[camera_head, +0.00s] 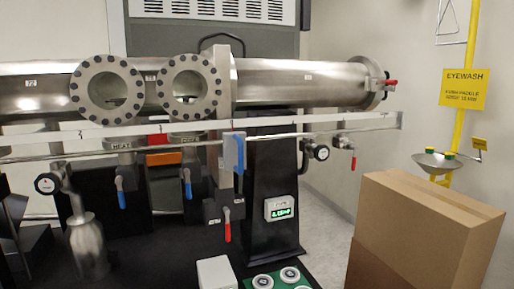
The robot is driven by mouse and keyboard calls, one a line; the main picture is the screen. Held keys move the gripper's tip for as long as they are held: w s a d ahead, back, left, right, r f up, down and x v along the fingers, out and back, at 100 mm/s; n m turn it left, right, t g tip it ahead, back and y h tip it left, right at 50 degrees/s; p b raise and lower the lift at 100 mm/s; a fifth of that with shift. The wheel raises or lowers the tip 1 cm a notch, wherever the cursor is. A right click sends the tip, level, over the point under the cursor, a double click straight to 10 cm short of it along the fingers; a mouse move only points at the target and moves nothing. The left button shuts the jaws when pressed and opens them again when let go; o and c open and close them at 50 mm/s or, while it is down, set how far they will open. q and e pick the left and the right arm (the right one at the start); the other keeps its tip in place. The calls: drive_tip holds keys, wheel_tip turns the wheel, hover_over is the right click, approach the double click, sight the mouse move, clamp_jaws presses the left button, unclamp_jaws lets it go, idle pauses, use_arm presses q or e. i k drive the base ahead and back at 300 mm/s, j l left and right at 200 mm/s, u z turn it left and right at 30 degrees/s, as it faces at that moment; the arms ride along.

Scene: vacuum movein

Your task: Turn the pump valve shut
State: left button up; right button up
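A steel vacuum tube (290,82) runs across the view with two round bolted flange windows. Several valve handles hang below it: a blue one (121,193) near a plate reading HEAT, another blue one (187,183), a red one (227,223) on a dark block, and a small red one (353,162) at right. All four point roughly downward. No label that I can read marks the pump valve. A dark angular shape (12,212) at the left edge may be part of my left gripper; its fingers cannot be made out. My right gripper is not in view.
A metal rail (290,127) crosses in front of the tube. A gauge box with green digits (279,208) is on the black column. A white box (216,273) and a green panel (275,280) are at front. A cardboard box (410,235) stands right, near an eyewash basin (437,162).

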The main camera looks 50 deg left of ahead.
sight(322, 152)
drive_tip(key=u, duration=1.3)
